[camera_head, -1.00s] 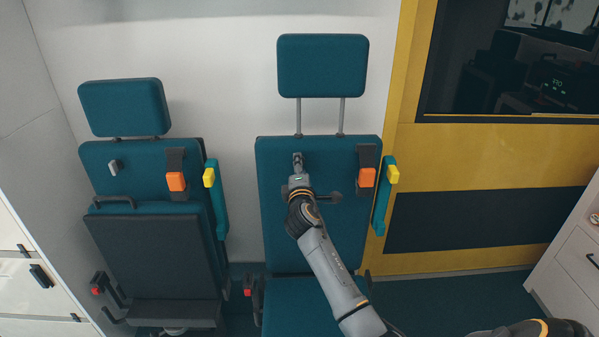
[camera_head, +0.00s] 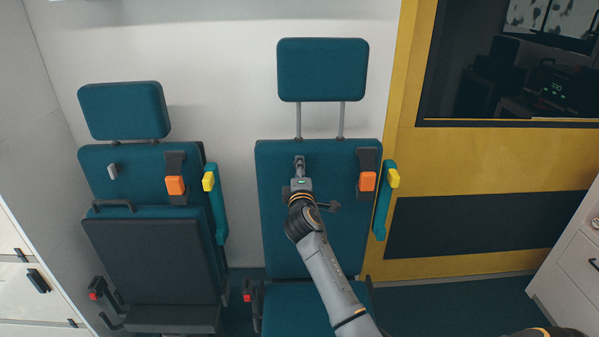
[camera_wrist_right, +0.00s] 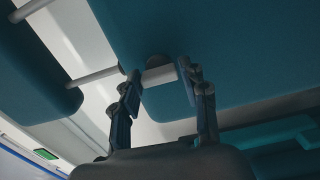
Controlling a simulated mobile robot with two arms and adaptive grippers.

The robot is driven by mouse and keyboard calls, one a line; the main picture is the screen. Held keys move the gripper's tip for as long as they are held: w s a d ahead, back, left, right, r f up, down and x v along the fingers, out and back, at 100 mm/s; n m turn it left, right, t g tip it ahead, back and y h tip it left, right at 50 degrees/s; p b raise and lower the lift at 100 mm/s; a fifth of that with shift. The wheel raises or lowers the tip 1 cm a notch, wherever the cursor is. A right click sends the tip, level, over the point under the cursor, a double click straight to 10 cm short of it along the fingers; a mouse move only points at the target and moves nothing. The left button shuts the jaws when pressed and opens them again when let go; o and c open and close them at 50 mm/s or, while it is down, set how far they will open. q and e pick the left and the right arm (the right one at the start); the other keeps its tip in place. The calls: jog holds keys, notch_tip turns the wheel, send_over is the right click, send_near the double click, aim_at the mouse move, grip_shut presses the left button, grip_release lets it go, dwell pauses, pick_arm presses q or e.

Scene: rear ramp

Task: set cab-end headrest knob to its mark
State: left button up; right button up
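The right-hand seat's back (camera_head: 275,210) is teal, with its headrest (camera_head: 322,70) raised on two thin posts. My right gripper (camera_head: 299,164) is at the upper left part of this backrest and hides the knob there in the head view. In the right wrist view, the pale grey headrest knob (camera_wrist_right: 159,76), with a dark round base, fills the gap between the fingertips of my right gripper (camera_wrist_right: 158,84). The fingers look shut on the knob's two ends. The knob's mark cannot be made out. My left gripper is not in view.
The left seat (camera_head: 125,93) has a low headrest and its own grey knob (camera_head: 113,171). Orange buckles (camera_head: 367,181) and yellow-topped teal side pieces (camera_head: 391,180) sit by the backrests. A white drawer cabinet (camera_head: 570,265) stands at the right.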

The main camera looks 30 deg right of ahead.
jog(key=shift+o, duration=1)
jog(key=v, duration=1.2)
